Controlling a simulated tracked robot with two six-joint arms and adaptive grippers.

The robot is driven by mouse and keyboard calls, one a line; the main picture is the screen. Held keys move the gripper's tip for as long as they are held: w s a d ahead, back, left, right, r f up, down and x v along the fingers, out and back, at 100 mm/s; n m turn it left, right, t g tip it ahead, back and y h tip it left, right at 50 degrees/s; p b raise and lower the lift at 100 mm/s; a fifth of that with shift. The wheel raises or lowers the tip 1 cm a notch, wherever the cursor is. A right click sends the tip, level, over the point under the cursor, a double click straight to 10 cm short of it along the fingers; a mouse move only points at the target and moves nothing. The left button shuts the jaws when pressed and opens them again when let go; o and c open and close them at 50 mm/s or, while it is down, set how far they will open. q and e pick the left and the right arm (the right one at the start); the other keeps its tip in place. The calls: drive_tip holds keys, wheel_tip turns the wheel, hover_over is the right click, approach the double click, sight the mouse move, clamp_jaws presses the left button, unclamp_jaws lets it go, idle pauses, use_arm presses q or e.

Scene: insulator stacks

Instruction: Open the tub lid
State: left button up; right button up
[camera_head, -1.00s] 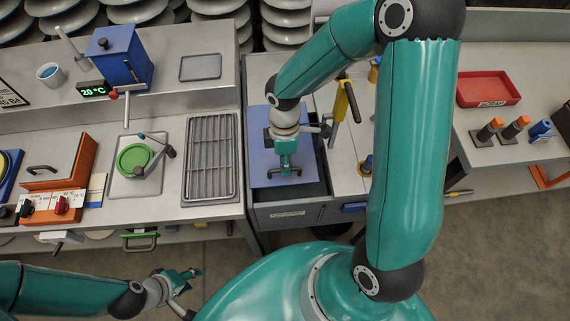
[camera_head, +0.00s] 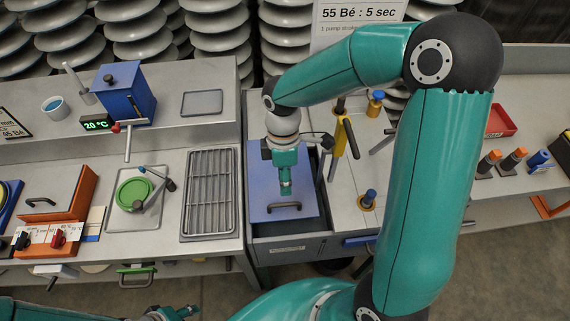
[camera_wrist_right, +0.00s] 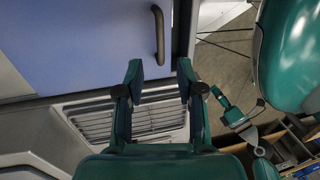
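The tub lid (camera_head: 262,190) is a flat blue panel with a dark bar handle (camera_head: 285,209) near its front edge. It lies over the grey tub, with dark gaps showing along its right and front sides. The lid (camera_wrist_right: 90,45) and the upright-looking handle (camera_wrist_right: 158,35) also show in the right wrist view. My right gripper (camera_head: 286,186) is over the lid, just behind the handle in the head view. In the wrist view its fingers (camera_wrist_right: 158,68) are apart with nothing between them. My left gripper (camera_head: 174,314) is cut off by the bottom edge; its fingers are unclear.
Left of the tub are a slatted metal rack (camera_head: 208,195) and a green round dish (camera_head: 134,192). A yellow-and-black handled tool (camera_head: 338,145) stands close on the right. A blue box (camera_head: 125,92) with a temperature display is at the back left.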

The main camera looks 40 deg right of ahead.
drive_tip(key=shift+w+d+r, duration=0.15)
drive_tip(key=shift+w+r, duration=0.05)
drive_tip(key=shift+r, duration=1)
drive_tip(key=shift+w+d+r, duration=0.1)
drive_tip(key=shift+w+r, duration=0.1)
drive_tip(key=shift+r, duration=0.95)
